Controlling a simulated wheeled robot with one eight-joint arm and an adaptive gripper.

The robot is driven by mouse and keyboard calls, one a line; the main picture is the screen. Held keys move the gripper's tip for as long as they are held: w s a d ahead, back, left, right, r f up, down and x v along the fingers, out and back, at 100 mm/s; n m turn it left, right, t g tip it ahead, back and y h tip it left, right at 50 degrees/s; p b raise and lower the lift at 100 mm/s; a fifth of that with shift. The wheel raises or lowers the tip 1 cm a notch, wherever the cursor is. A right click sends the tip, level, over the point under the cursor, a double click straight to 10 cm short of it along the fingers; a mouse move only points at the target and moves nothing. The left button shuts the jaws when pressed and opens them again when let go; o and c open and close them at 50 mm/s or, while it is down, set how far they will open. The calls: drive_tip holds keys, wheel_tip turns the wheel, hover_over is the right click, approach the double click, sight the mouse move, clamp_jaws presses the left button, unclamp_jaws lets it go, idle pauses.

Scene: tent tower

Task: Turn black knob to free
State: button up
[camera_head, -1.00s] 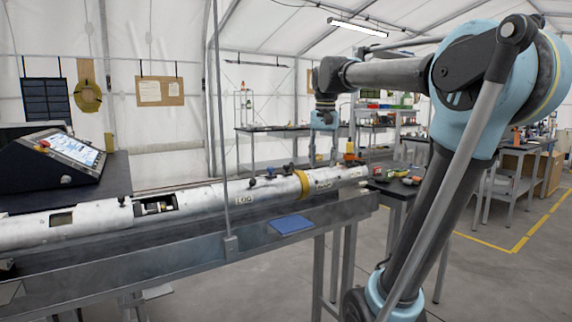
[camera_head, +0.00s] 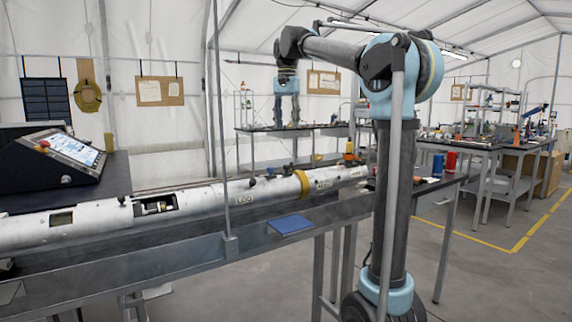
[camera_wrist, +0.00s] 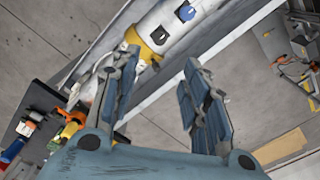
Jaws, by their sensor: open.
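A long white-grey tube (camera_head: 75,224) lies along the bench, with a yellow band (camera_head: 304,184) near its right part. Several small dark knobs stand on top of it, one left of the band (camera_head: 270,172) and one near the open cutout (camera_head: 122,199). I cannot tell which is the task's knob. My gripper (camera_head: 287,116) is open and empty, pointing down. It appears above the tube, apart from it; it also shows in the wrist view (camera_wrist: 160,64).
A console with a screen (camera_head: 70,148) stands on the left bench. A blue pad (camera_head: 292,225) lies on the front ledge. A thin vertical post (camera_head: 219,120) rises before the tube. Shelves and tables stand behind; open floor lies right.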

sight(287, 165)
wheel_tip(287, 165, down, 15)
drive_tip(key=shift+f, duration=0.1)
idle(0.4)
drive_tip(key=shift+c, duration=0.2)
clamp_jaws()
drive_tip(key=shift+a, duration=0.1)
